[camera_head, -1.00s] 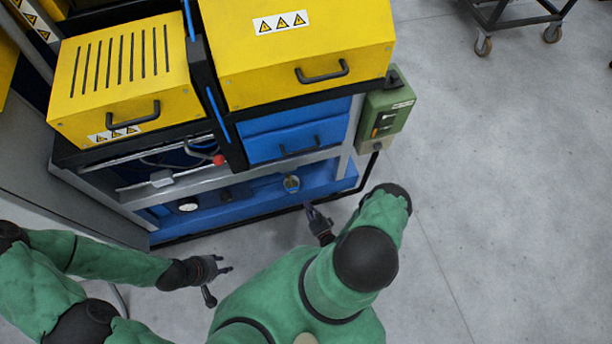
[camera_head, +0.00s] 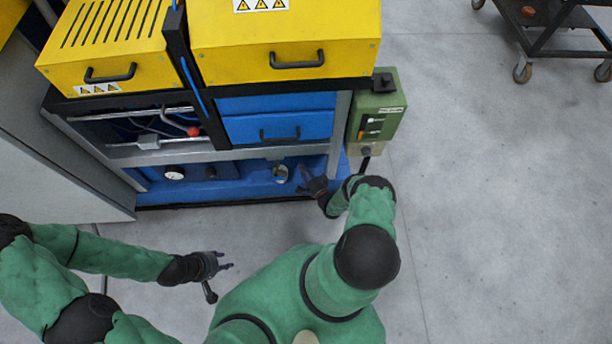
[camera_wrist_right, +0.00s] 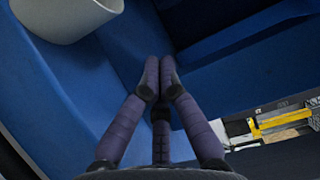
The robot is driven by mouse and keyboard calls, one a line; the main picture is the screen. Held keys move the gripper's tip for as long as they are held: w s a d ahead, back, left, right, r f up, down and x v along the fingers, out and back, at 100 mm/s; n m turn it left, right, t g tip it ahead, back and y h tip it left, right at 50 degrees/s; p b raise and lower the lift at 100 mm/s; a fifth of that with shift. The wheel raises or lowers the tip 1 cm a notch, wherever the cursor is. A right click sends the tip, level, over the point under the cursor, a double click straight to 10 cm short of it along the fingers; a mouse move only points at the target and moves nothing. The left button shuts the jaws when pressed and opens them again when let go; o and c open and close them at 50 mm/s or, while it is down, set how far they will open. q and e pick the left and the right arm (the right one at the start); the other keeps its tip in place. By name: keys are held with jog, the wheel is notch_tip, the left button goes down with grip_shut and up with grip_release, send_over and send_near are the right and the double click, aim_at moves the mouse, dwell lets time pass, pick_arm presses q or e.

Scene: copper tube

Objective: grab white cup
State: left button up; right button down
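The white cup (camera_wrist_right: 65,12) is at the upper left of the right wrist view, cut off by the frame edge, on a blue surface. My left gripper (camera_head: 223,279) is open and empty over the floor, far from the cup.
The blue shelf (camera_head: 235,190) lies under a blue drawer (camera_head: 275,128) and yellow covers (camera_head: 285,40). A green control box (camera_head: 376,112) hangs at the machine's right corner. A dark wheeled cart (camera_head: 550,42) stands upper right. The grey floor is clear at right.

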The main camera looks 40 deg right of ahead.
aim_at(292, 173)
jog(key=w+b, duration=0.1)
jog(key=w, duration=0.4)
jog(key=shift+d+f+b, duration=0.1)
jog(key=shift+b, duration=0.2)
jog(key=shift+s+a, duration=0.25)
jog(key=shift+a, duration=0.4)
jog(key=shift+s+a, duration=0.2)
jog(key=shift+a, duration=0.4)
jog(key=shift+s+a, duration=0.25)
jog(key=shift+a, duration=0.4)
